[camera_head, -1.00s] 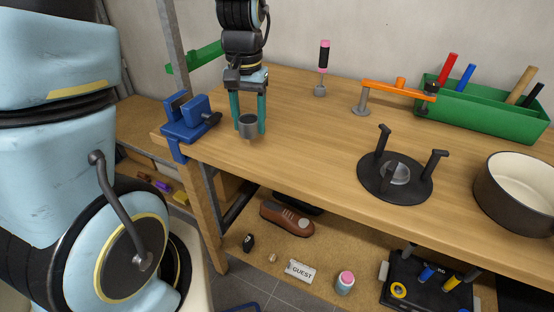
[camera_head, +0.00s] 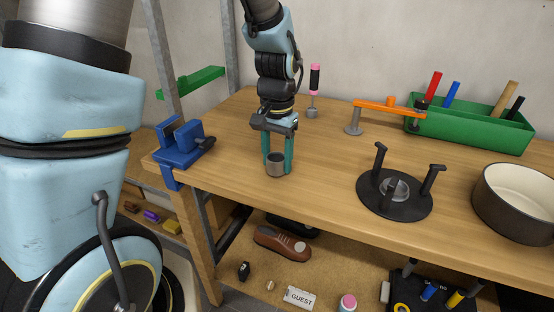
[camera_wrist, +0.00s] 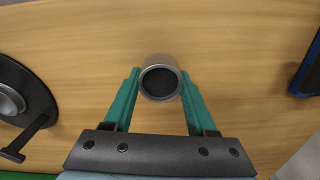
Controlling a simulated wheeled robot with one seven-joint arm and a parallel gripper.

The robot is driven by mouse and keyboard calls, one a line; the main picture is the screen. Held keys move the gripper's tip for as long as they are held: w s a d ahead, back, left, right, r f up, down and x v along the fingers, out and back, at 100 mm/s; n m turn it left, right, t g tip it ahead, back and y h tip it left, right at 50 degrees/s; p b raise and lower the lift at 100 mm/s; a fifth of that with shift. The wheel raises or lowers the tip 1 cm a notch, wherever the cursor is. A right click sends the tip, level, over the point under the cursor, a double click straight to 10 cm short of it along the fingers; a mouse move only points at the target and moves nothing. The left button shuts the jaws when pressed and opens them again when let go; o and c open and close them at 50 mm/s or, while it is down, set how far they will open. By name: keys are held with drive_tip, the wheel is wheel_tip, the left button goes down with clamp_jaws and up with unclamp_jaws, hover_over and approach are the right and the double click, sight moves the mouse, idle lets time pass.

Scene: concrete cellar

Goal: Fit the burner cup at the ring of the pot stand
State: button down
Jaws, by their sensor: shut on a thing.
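My gripper (camera_head: 278,160) has teal fingers and is shut on a small grey metal burner cup (camera_head: 275,166). It holds the cup upright, mouth up, over the left part of the bench top; I cannot tell how far above the wood. In the wrist view the cup (camera_wrist: 159,78) sits between the fingertips, and its dark inside shows. The pot stand (camera_head: 394,208) is a black disc with upright hooked prongs and a grey ring (camera_head: 395,188) in the middle. It stands on the bench to the right of my gripper, apart from the cup. Part of the stand also shows at the left in the wrist view (camera_wrist: 36,101).
A blue vise (camera_head: 178,146) is clamped at the bench's left end. A dark pot (camera_head: 512,207) stands right of the stand. Behind are an orange-armed clamp (camera_head: 376,105), a pink-and-black screwdriver (camera_head: 314,86) and a green bin (camera_head: 468,129). The wood between cup and stand is clear.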

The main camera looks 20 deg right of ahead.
sight(277, 156)
drive_tip(key=shift+f, duration=0.45)
drive_tip(key=shift+f, duration=0.1)
drive_tip(key=shift+c, duration=1)
unclamp_jaws()
wheel_tip(277, 156, up, 12)
drive_tip(key=b, duration=0.2)
drive_tip(key=a+f+n, duration=0.3)
drive_tip(key=a+n, duration=0.1)
drive_tip(key=a, duration=0.9)
drive_tip(key=a+f+n+t, duration=0.1)
drive_tip(key=a+f+n, duration=0.3)
drive_tip(key=a, duration=0.8)
drive_tip(key=shift+w+a+n+t, duration=0.3)
drive_tip(key=shift+w+a+n, duration=0.05)
drive_tip(key=shift+w+n, duration=0.1)
drive_tip(key=shift+f, duration=0.1)
